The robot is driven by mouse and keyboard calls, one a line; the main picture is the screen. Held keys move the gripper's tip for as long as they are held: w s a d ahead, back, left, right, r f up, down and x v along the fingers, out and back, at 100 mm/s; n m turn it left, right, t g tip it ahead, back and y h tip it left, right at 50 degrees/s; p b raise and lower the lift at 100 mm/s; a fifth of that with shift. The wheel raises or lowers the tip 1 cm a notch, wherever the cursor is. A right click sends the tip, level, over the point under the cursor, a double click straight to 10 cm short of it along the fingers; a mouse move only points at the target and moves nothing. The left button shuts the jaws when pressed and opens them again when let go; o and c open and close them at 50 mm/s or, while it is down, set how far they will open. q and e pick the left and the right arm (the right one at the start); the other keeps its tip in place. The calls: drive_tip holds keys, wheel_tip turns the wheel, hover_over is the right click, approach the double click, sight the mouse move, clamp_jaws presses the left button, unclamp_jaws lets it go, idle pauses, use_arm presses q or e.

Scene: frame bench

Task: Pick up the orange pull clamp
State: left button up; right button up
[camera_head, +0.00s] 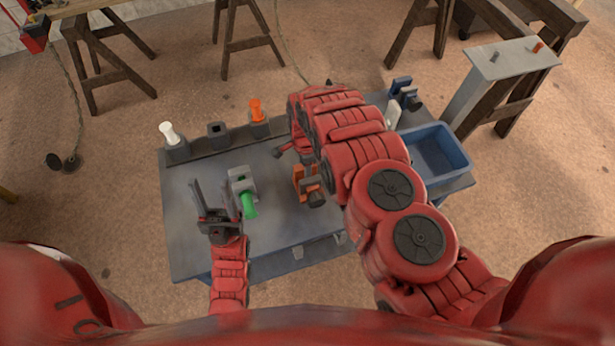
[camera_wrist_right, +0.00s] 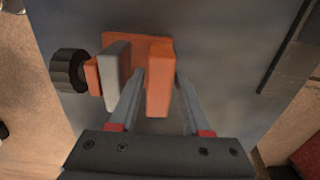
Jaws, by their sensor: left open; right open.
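The orange pull clamp (camera_head: 299,184) lies on the bench's grey top, near its middle, partly behind my right arm. In the right wrist view the clamp (camera_wrist_right: 160,92) shows an orange upright jaw, a grey pad and a black knob at its left. My right gripper (camera_wrist_right: 161,76) is open, with its two fingers on either side of the orange upright jaw. Whether the fingers touch it I cannot tell. In the head view my arm hides the right gripper. My left gripper (camera_head: 215,192) is open and empty above the bench's left part.
A grey clamp with a green handle (camera_head: 249,206) is just right of my left gripper. A white-topped piece (camera_head: 168,133) and an orange-topped piece (camera_head: 256,109) stand in dark holders along the back edge. A blue bin (camera_head: 459,157) is at the right end.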

drive_tip(key=shift+f, duration=0.85)
clamp_jaws()
idle(0.9)
